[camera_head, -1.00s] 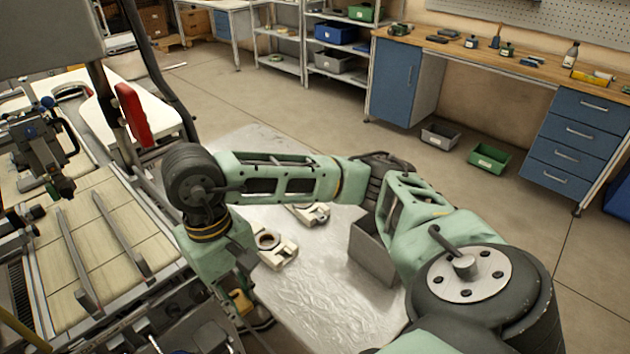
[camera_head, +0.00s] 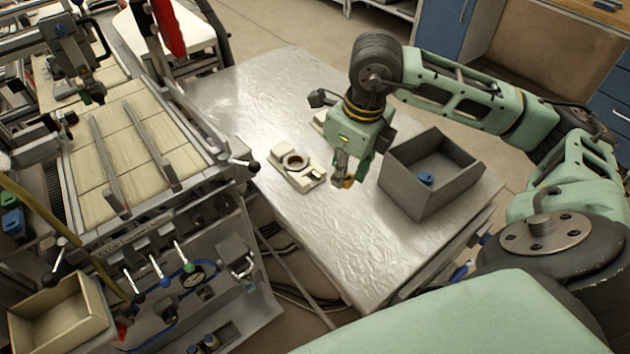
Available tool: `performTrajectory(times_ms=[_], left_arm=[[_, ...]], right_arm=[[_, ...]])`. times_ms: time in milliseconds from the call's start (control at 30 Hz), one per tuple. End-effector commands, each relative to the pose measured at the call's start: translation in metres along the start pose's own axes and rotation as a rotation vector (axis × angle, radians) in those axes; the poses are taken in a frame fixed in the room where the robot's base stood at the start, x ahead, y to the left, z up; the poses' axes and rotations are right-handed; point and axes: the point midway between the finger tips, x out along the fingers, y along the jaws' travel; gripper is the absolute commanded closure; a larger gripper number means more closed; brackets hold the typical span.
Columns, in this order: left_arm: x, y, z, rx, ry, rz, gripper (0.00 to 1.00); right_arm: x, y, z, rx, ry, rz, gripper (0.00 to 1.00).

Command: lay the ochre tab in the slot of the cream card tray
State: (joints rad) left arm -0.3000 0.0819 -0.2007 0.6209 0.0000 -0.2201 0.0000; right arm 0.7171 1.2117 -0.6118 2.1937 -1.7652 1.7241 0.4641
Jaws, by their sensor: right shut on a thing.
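My right gripper (camera_head: 343,175) points down over the metal table, shut on the small ochre tab (camera_head: 349,182), which shows only as a small patch at its fingertips. A cream tray-like piece (camera_head: 310,181) lies flat on the table just left of the gripper, with a dark-centred ring on it. I take it for the cream card tray, but its slot cannot be made out. The tab is apart from it, to its right. A second cream piece (camera_head: 320,117) is mostly hidden behind my right arm. My left gripper is not in view.
A grey open bin (camera_head: 407,190) stands right of the gripper, with a small blue thing (camera_head: 426,179) in it. A machine with a tiled bed (camera_head: 110,150) borders the table on the left. The table front (camera_head: 370,255) is clear.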

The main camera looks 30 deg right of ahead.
Motion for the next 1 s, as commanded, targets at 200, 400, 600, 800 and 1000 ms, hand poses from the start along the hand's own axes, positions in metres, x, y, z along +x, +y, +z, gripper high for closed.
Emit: performTrajectory(times_ms=[200,400,600,800,1000], left_arm=[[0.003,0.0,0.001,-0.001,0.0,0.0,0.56],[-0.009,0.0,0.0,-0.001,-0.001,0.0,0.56],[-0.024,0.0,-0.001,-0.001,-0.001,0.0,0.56],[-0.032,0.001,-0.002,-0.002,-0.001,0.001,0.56],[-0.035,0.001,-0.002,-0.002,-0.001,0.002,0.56]], right_arm=[[0.001,-0.012,-0.002,0.22,0.0,-0.026,0.87],[0.017,-0.021,0.023,0.249,0.001,-0.024,0.87],[0.05,-0.037,0.063,0.247,0.002,-0.025,0.87],[0.074,-0.049,0.091,0.245,0.0,-0.026,0.87],[0.086,-0.053,0.097,0.243,0.002,-0.028,0.87]])
